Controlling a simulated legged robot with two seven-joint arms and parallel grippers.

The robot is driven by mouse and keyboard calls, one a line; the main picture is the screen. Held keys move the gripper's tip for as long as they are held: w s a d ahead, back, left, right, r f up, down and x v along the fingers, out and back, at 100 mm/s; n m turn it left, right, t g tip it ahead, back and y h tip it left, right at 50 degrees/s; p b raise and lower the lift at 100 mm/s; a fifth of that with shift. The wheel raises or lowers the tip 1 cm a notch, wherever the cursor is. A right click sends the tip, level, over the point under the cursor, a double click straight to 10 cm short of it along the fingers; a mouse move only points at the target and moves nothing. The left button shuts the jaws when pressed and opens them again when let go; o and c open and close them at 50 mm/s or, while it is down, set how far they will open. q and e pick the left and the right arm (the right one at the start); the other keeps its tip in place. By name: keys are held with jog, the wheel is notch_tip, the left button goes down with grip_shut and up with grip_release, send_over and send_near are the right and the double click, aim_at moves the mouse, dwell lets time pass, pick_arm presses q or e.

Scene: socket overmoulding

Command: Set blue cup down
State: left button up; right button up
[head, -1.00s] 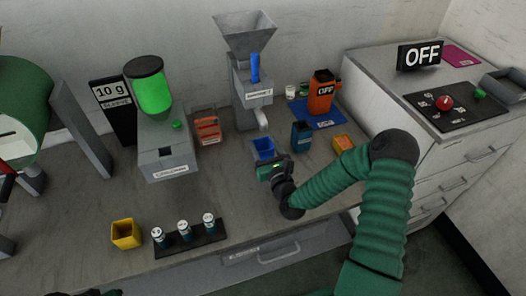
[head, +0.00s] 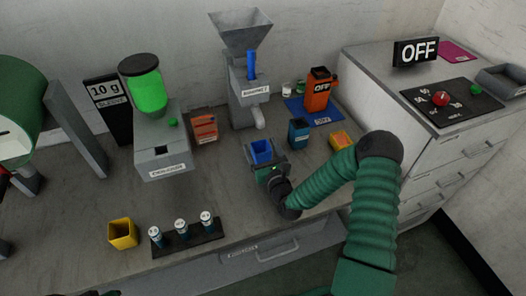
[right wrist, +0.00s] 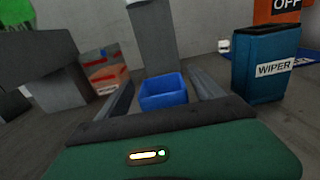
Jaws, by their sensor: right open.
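The blue cup (head: 260,152) is a small square open-topped cup. It stands upright on the grey bench, in front of the grey hopper machine (head: 246,95) and near its spout. My right gripper (head: 262,158) is open around the cup. In the right wrist view the blue cup (right wrist: 163,92) sits between the two grey fingers, with a narrow gap visible beside them. A small part of my left arm seems to show at the bottom left edge of the head view; its gripper is not visible.
A blue wiper box (head: 299,133) stands right of the cup, and an orange container (head: 317,92) is behind it on a blue mat. A yellow cup (head: 123,233) and a rack of vials (head: 190,238) are at front left. The bench between is clear.

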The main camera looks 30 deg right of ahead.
jog(key=v, duration=1)
jog(key=shift+s+a+f, duration=0.1)
jog(key=shift+s, duration=0.25)
jog(key=shift+s+a, duration=0.15)
jog(key=shift+s, duration=0.35)
